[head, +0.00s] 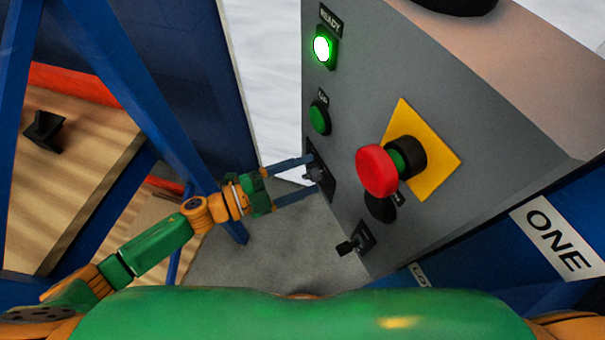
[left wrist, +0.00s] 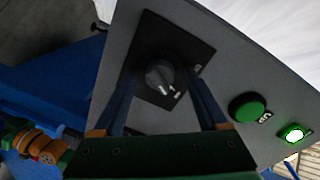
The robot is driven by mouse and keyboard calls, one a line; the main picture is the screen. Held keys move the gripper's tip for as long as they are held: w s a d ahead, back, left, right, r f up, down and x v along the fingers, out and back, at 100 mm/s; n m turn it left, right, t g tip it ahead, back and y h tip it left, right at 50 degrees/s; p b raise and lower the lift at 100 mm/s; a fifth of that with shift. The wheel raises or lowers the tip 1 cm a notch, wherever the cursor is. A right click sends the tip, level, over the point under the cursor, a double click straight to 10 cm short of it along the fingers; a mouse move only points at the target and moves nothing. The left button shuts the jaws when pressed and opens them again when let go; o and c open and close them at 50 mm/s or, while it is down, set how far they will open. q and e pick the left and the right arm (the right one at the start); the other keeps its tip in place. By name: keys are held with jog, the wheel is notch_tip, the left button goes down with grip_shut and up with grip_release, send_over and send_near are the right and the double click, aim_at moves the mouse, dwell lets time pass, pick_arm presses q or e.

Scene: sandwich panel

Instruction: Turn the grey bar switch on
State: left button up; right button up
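The grey bar switch (head: 313,174) is a rotary knob on a black square plate, on the grey panel's front face. In the left wrist view the knob (left wrist: 159,75) shows a white mark at its lower right end; small white marks on the plate are too small to read. My left gripper (head: 312,173) is open, with one blue finger on each side of the knob. In the left wrist view its fingers (left wrist: 163,80) flank the knob with gaps visible. Whether the fingertips touch the plate is unclear. My right gripper is not in view.
The panel (head: 440,100) also carries a lit green lamp (head: 322,48), a green button (head: 319,117), a red mushroom button (head: 376,171) on a yellow plate, and a small black switch (head: 350,246) below. A blue frame with wooden boards (head: 80,150) stands left.

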pick_arm(q)
jog(key=b+v, duration=0.2)
jog(key=v, duration=0.5)
